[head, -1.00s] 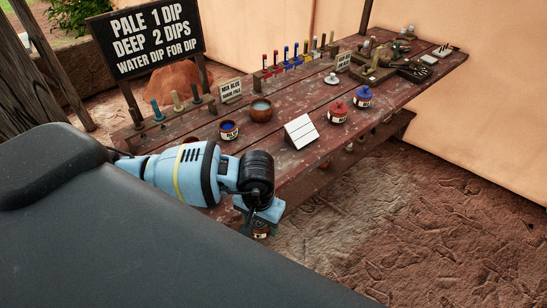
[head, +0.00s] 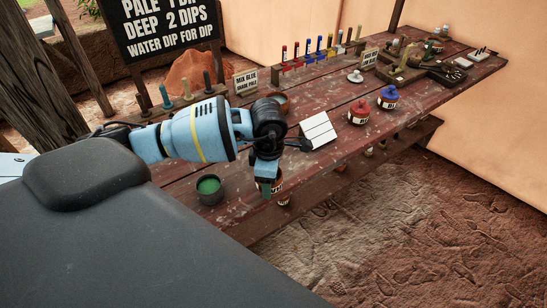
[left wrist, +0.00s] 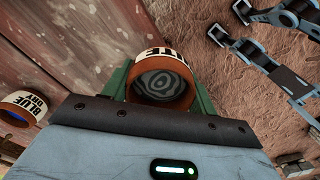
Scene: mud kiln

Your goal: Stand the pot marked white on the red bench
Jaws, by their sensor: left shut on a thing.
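My left gripper (head: 266,186) is shut on a small terracotta pot (head: 278,181) with a pale label band, beside the front edge of the red bench (head: 330,150). In the left wrist view the pot (left wrist: 162,85) sits between the green fingers, its mouth towards the camera, with grey swirled contents.
A dark cup of green liquid (head: 209,190) stands at the bench's near end. A lower shelf (head: 400,140) holds several pots. Bench between tile and red jar is clear.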

